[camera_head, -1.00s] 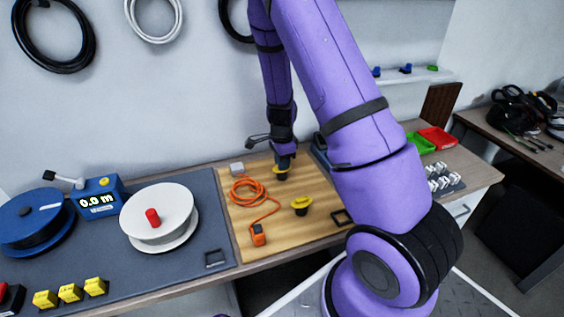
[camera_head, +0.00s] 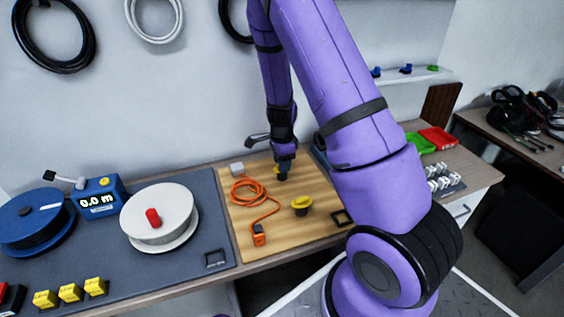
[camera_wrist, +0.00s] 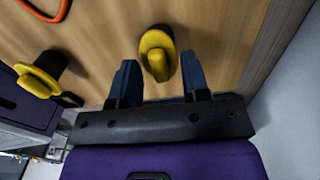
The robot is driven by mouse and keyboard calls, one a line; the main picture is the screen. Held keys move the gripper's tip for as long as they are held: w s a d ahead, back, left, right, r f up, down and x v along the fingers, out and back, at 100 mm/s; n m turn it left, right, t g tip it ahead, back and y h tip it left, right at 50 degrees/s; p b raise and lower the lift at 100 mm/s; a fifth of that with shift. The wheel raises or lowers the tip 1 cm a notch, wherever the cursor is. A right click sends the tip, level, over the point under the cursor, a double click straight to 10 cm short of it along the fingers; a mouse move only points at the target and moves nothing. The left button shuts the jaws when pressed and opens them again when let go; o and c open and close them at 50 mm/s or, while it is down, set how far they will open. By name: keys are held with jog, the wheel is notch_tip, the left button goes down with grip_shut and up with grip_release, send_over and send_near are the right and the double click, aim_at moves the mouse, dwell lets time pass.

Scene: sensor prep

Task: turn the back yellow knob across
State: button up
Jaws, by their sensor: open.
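The back yellow knob (camera_wrist: 158,53) is an oval yellow cap with a raised ridge, on the wooden board. In the wrist view it sits between the two blue fingers of my gripper (camera_wrist: 158,72), which is open. The ridge runs lengthwise between the fingers, and I see gaps on both sides. In the head view my gripper (camera_head: 284,172) points down over this knob and hides most of it. The front yellow knob (camera_head: 302,204) stands nearer on the same board, on a dark stem, and also shows at the left of the wrist view (camera_wrist: 38,80).
An orange cord (camera_head: 258,210) lies on the wooden board (camera_head: 240,238) left of the knobs. A small grey block (camera_head: 237,169) is at the back. A white reel (camera_head: 160,218) and blue reel (camera_head: 38,222) stand on the dark mat. The wall is close behind.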

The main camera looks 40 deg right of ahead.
jog(key=shift+r, duration=0.1)
notch_tip(320, 180, up, 11)
jog(key=shift+f, duration=0.2)
dwell(0.6)
jog(key=s+a+r+n+t+y, duration=0.1)
jog(key=s+a+r+n, duration=0.45)
jog(key=r, duration=0.35)
jog(key=s+a+r+n+t+y, duration=0.1)
jog(key=s+a+r+n+t, duration=0.1)
jog(key=s+a+r+n, duration=0.5)
jog(key=s+r+n+t+h, duration=0.2)
jog(key=s+r+n, duration=0.7)
jog(key=s, duration=0.4)
jog(key=shift+s+a+r, duration=0.4)
jog(key=shift+r, duration=0.25)
